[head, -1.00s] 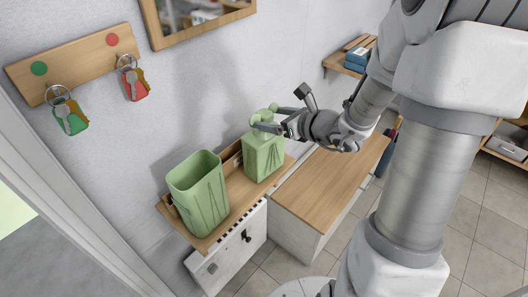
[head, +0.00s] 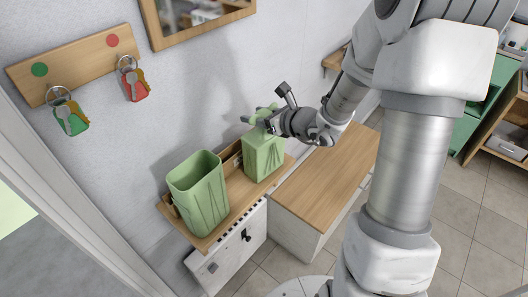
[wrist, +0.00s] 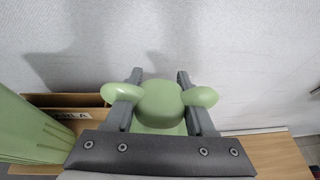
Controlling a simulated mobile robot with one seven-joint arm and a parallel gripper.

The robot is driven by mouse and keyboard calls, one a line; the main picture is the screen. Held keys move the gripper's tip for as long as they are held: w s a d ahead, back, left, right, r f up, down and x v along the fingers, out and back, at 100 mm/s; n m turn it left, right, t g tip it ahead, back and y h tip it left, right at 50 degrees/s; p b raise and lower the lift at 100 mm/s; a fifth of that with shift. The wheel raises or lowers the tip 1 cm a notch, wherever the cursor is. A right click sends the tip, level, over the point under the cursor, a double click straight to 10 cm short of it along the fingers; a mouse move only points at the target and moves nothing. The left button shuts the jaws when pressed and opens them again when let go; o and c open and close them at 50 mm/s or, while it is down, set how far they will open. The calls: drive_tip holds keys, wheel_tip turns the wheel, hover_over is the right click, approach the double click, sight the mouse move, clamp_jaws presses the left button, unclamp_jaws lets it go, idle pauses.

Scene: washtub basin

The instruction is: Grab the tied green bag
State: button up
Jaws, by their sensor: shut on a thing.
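The tied green bag (head: 263,158) stands upright on the wooden shelf at its right end, with a knotted top. My gripper (head: 270,122) is at this top, coming from the right. In the wrist view, my gripper (wrist: 160,88) has its two fingers on either side of the rounded green knot (wrist: 160,100) and is shut on it. Two green ear-like ends of the bag stick out past the fingers. The lower bag is hidden by the gripper in the wrist view.
An open green bin (head: 198,195) stands left of the bag on the wooden shelf (head: 225,218); its side shows in the wrist view (wrist: 25,125). A wooden-topped cabinet (head: 325,175) is at right. A key rack (head: 75,65) and a mirror frame (head: 200,25) hang on the wall behind.

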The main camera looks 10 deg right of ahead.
clamp_jaws()
drive_tip(key=shift+r, duration=0.1)
